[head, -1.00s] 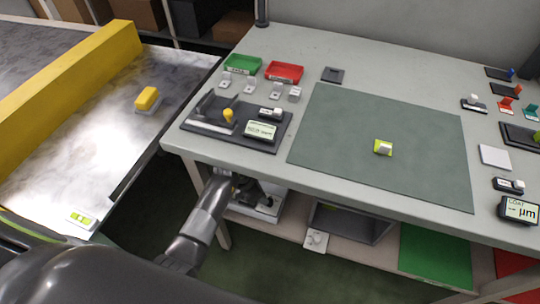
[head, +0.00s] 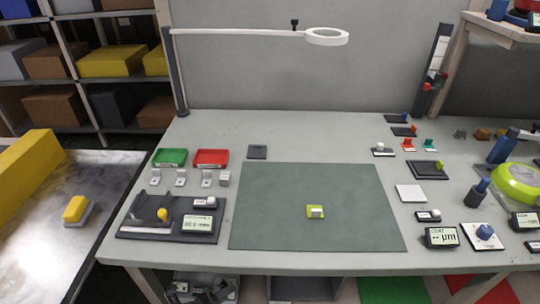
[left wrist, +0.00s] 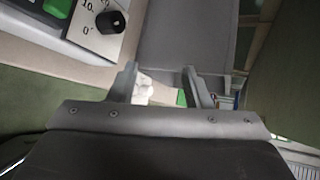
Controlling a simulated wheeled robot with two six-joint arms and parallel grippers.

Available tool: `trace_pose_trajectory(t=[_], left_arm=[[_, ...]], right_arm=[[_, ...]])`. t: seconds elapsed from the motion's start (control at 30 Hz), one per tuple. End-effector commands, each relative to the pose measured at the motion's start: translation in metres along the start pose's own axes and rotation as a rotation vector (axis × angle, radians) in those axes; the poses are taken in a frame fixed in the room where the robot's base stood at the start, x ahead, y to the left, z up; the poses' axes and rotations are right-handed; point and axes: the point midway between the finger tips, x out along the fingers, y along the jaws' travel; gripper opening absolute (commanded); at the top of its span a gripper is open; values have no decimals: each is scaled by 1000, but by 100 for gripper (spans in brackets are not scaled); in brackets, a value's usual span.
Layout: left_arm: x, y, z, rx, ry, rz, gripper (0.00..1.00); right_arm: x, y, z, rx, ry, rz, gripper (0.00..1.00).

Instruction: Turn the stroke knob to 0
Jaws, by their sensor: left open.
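The stroke knob is most likely the round black dial (left wrist: 110,20) at the top left of the left wrist view. It sits on a white panel (left wrist: 92,42) with a printed scale, where "0" and "10" can be read. A small white mark shows on the knob's face, but the exact value it points to is unclear. My left gripper (left wrist: 158,84) is open, its two fingers apart with nothing between them. The knob lies beyond and to the left of the fingers, not touched. In the head view a machine (head: 200,286) partly shows under the table; its knob cannot be made out. My right gripper is not seen.
A green button (left wrist: 56,7) is left of the knob. A grey box-like surface (left wrist: 185,35) lies ahead of the fingers. In the head view the table (head: 330,138) covers the space above the machine. The conveyor (head: 40,250) runs at the left.

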Motion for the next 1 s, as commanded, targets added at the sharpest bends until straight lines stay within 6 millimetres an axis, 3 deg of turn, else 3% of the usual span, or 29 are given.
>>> trace_pose_trajectory(t=[0.27, 0.47, 0.57, 0.7, 0.9, 1.0], left_arm=[[-51, 74, -4, -687, -329, 58, 45], [-107, 149, -35, -1178, -598, 165, 45], [-141, 187, -64, -1419, -744, 238, 45], [-193, 231, -118, -1743, -959, 352, 45], [-253, 263, -194, -2088, -1219, 496, 45], [-270, 268, -218, -2182, -1297, 539, 45]], right_arm=[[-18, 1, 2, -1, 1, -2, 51], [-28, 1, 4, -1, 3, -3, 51], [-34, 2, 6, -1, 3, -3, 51], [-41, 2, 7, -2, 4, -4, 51], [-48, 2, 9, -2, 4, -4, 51], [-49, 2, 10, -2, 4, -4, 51]])
